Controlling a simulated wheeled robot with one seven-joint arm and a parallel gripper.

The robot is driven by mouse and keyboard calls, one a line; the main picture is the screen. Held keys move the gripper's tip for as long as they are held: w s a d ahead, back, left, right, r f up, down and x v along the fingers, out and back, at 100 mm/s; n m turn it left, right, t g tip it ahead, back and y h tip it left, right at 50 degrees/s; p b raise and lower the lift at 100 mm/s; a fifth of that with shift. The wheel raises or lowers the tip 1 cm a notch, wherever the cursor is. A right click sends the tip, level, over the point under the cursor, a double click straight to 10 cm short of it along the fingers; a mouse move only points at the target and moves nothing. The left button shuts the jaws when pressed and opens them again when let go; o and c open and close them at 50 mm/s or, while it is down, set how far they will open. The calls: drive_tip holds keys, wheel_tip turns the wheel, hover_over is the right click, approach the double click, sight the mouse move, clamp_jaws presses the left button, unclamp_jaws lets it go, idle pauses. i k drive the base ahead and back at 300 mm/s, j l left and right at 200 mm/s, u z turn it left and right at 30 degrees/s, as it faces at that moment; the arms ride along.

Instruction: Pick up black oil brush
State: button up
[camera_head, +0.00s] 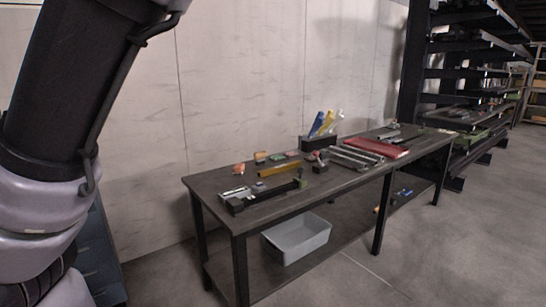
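A dark workbench (338,182) stands against the wall with many small tools on it. I cannot tell for certain which of them is the black oil brush. A long thin black item (268,194) lies along the near left edge of the bench top, with a blocky left end and a small green part near its right end. Another small dark item (320,166) stands near the middle. My arm fills the left side of the view, and its gripper is out of the picture, well apart from the bench items as far as shown.
Several small orange-topped items and a yellow bar (279,170) lie at the bench's left. A dark holder with blue and yellow handles (322,126) stands at the back. A red case (376,147) lies farther right. A grey bin (297,238) sits on the lower shelf. The floor in front is clear.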

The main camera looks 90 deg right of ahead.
sight(324, 156)
drive_tip(key=k+l+u, duration=0.4)
drive_tip(key=k+u, duration=0.4)
drive_tip(key=k+l+u, duration=0.1)
drive_tip(key=k+u, duration=0.55)
drive_tip(key=k, duration=0.15)
drive_tip(key=k+j+u, duration=0.25)
drive_tip(key=k, duration=0.15)
drive_tip(key=k+j+u, duration=0.1)
drive_tip(key=k+u, duration=0.2)
drive_tip(key=k+j+u, duration=0.1)
drive_tip(key=k+u, duration=0.3)
drive_tip(key=z, duration=0.6)
drive_tip(key=l+z, duration=0.15)
drive_tip(key=z, duration=0.5)
drive_tip(key=l+z, duration=0.15)
drive_tip(key=z, duration=0.45)
drive_tip(key=l+z, duration=0.1)
drive_tip(key=z, duration=0.5)
drive_tip(key=l+z, duration=0.1)
drive_tip(key=z, duration=0.55)
drive_tip(key=l+z, duration=0.1)
drive_tip(key=z, duration=0.5)
drive_tip(key=i+z, duration=0.1)
drive_tip(key=z, duration=1.1)
drive_tip(key=i, duration=0.05)
